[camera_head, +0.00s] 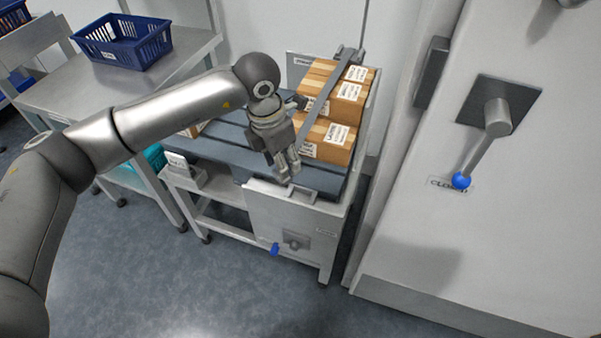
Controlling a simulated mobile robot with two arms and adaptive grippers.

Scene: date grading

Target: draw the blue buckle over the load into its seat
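My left gripper (288,172) points down over the near end of the cart, just left of the front carton. Its fingers are close together, and I cannot tell whether anything is between them. A dark grey strap (322,95) runs from a bracket (346,54) at the cart's far side over the cartons (335,105) toward my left gripper; its near end is hidden there. No blue buckle shows clearly at the strap's end. A small blue piece (274,249) sits beside a grey plate (296,241) on the cart's end panel; I cannot tell if it is the buckle. My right gripper is not in view.
The cart's slatted deck (225,145) lies partly under my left arm. A blue crate (125,42) stands on a steel table (70,88) at the back left. At right, a white cabinet has a lever with a blue knob (461,181). The floor in front is clear.

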